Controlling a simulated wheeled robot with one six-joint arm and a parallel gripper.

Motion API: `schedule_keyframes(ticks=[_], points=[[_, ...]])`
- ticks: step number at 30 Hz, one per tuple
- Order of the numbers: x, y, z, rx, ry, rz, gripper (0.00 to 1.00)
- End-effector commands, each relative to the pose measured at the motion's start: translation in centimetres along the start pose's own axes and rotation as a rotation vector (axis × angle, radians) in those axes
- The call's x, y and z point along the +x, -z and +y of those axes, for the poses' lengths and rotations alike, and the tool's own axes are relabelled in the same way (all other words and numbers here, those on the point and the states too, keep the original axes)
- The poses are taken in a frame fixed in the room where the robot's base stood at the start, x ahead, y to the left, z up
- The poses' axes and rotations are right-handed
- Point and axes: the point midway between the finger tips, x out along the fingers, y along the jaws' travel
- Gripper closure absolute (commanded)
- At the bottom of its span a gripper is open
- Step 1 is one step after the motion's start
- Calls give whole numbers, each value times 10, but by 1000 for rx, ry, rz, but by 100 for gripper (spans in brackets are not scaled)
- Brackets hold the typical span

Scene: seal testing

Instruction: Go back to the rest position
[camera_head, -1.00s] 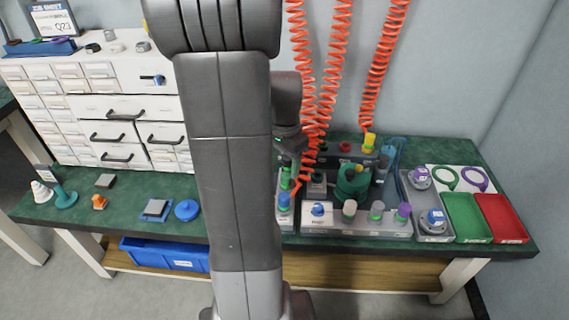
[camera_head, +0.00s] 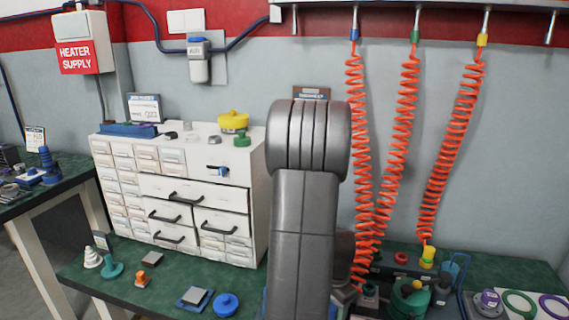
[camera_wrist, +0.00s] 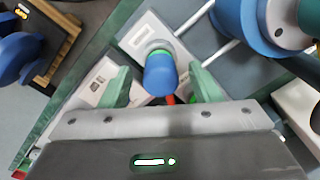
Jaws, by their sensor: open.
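My gripper (camera_wrist: 163,86) shows in the wrist view with its two green fingers apart. It is open and empty. A blue cap (camera_wrist: 160,75) with a green ring stands on a pale fixture (camera_wrist: 148,32), in the gap between the fingers as seen from the wrist. There is visible space on both sides of it; its depth from the fingertips is hard to tell. In the head view my grey arm rises in front of the bench (camera_head: 148,295), and my gripper is hidden behind it or below the frame.
A white drawer cabinet (camera_head: 262,195) stands left of my arm. Coiled orange hoses (camera_head: 440,150) hang at the right, above a green pot (camera_head: 410,298). A blue disc (camera_head: 226,304) lies on the bench. In the wrist view, a large blue cylinder (camera_wrist: 240,22) is close at upper right.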

Motion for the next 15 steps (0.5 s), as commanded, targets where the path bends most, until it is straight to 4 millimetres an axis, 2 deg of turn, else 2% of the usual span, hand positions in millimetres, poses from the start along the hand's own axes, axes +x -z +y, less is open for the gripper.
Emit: schedule_keyframes(ticks=[1, 4, 15], points=[[5, 0, 0, 0, -1, -1, 43], [-1, 0, 0, 0, 1, 1, 43], [-1, 0, 0, 0, 0, 1, 43]])
